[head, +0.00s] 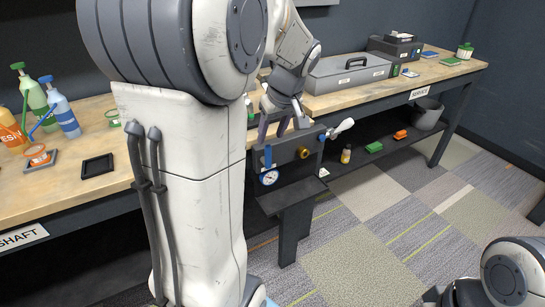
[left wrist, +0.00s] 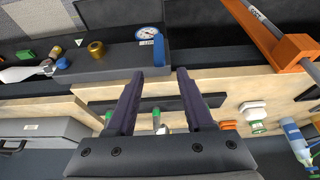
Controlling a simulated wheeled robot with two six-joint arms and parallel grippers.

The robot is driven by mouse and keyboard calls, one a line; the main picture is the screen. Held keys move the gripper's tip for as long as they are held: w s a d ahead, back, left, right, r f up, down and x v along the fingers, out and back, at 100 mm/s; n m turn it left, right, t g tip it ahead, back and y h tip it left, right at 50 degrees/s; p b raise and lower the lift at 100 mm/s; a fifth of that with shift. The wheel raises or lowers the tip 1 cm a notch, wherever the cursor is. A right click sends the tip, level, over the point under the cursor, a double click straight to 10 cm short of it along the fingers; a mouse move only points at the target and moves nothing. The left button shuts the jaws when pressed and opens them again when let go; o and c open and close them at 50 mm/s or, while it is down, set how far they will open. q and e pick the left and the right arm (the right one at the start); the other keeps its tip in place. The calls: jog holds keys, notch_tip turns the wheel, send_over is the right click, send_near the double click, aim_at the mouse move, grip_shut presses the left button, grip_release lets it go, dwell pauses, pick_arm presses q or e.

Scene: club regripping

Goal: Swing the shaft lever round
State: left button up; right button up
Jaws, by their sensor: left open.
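A dark block (head: 290,155) is fixed at the bench's front edge. A pale lever (head: 341,128) sticks out from a blue hub on its right side. The lever also shows at the far left of the left wrist view (left wrist: 22,73). A blue handle (head: 268,157), a gauge (head: 269,177) and a brass knob (head: 304,153) are on the block's face. My left gripper (head: 279,130) is open and empty, just behind the block, left of and apart from the lever. Its spread fingers show in the left wrist view (left wrist: 160,73). My right gripper is out of view.
A grey toolbox (head: 347,72) stands on the bench behind. Spray bottles (head: 33,98) and a black tray (head: 97,166) are on the left bench. An orange bracket (left wrist: 292,48) shows in the left wrist view. The floor (head: 380,220) in front is clear.

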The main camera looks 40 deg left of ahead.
aim_at(266, 153)
pick_arm(q)
jog(key=b+x, duration=0.1)
jog(key=x, duration=0.8)
jog(key=shift+f, duration=0.15)
jog(key=shift+c, duration=0.3)
grip_shut()
